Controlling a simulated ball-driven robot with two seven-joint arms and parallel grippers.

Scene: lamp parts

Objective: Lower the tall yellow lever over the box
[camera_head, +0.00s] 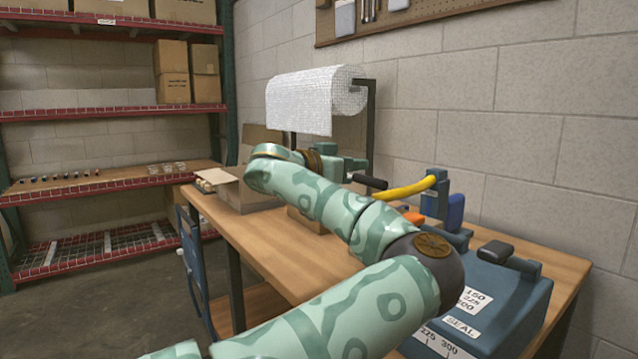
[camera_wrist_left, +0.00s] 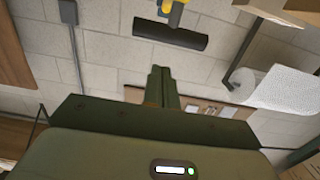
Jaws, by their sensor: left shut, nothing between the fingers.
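The yellow lever (camera_head: 405,188) sticks out leftward from a blue mount (camera_head: 441,200) on the bench and ends in a black grip (camera_head: 370,182). In the left wrist view the black grip (camera_wrist_left: 165,33) shows with a bit of the yellow lever (camera_wrist_left: 177,12) behind it. My left gripper (camera_head: 358,164) is shut and empty, close to the black grip and apart from it in the wrist view, where its fingertips (camera_wrist_left: 160,70) point toward the grip. A small cardboard box (camera_head: 306,221) stands on the bench below, partly hidden by my left arm. My right gripper is out of view.
A blue sealing machine (camera_head: 490,300) sits at the bench's near right. An open carton (camera_head: 240,195) stands at the bench's far left end. A white roll (camera_head: 318,92) hangs on a black stand behind my wrist. Bare bench (camera_head: 262,245) shows left of my arm.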

